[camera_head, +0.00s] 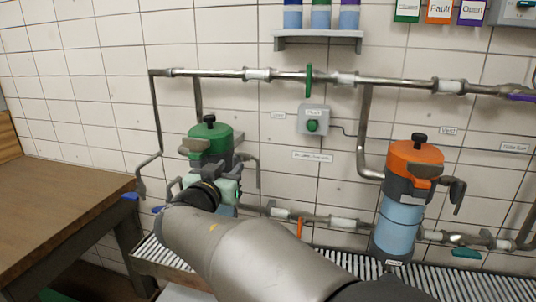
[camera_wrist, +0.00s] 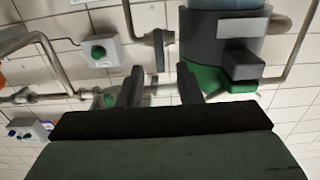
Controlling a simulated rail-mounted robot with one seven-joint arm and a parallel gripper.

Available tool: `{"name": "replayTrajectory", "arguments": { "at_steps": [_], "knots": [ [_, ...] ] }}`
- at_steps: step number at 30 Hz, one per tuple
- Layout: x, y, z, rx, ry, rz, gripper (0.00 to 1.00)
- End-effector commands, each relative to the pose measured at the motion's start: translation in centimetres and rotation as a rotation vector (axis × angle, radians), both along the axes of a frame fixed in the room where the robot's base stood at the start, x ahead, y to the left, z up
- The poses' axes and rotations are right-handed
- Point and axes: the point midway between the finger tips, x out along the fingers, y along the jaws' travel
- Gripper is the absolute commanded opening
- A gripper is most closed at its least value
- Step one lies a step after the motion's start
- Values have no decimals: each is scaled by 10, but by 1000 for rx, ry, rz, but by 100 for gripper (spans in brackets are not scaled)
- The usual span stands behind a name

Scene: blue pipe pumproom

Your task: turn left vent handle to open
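The left canister has a green lid (camera_head: 209,136) with a black knob and stands behind my gripper in the head view. A grey handle (camera_head: 248,163) hangs at its right side. In the wrist view, which is upside down, the canister's green and grey body (camera_wrist: 232,62) is at upper right. The grey handle (camera_wrist: 158,42) shows left of it, its end lined up with the gap between my fingers. My gripper (camera_wrist: 160,72) is open, with its two dark fingers apart. I cannot tell whether the handle's end is between the fingertips or beyond them. My gripper (camera_head: 208,172) partly covers the canister in the head view.
A second canister with an orange lid (camera_head: 415,153) stands at right with its own grey handle. A green-button box (camera_head: 314,120) is on the tiled wall below a horizontal pipe (camera_head: 290,76). A wooden table (camera_head: 58,205) is at left. Lower pipes run behind my arm.

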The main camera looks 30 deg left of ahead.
Motion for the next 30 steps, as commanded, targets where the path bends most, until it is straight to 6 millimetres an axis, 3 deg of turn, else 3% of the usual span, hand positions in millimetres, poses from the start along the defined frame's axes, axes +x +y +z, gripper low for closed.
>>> {"name": "replayTrajectory", "arguments": {
  "at_steps": [3, 9, 20, 24, 30],
  "knots": [
    [22, 5, 2, -1, 1, -2, 32],
    [42, 11, 1, -1, 1, 0, 32],
    [47, 12, 0, 0, 1, 0, 32],
    [47, 12, 0, 0, 1, 0, 0],
    [47, 12, -1, -2, 0, 0, 0]
  ]
}}
